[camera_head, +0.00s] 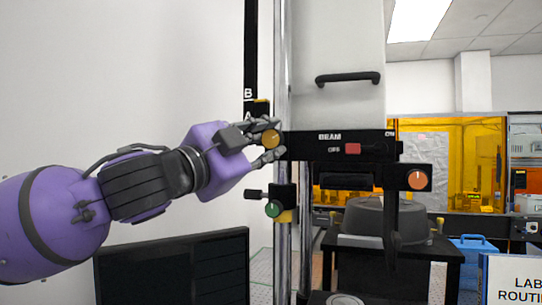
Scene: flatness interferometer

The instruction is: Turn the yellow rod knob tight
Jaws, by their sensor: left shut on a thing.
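The yellow rod knob (270,138) is a round yellow-orange knob at the left end of the black beam block, beside the upright metal rod (282,80). My left gripper (268,143) reaches in from the left in the head view. Its grey fingers sit above and below the knob and are shut on it. The fingers and gripper body hide part of the knob's edge. My right gripper is not in view.
A red switch (353,149) is on the beam block (310,146). An orange knob (418,179) is at right and a green knob (273,209) below. A black monitor (172,270) stands at lower left. A lab sign (515,278) is at lower right.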

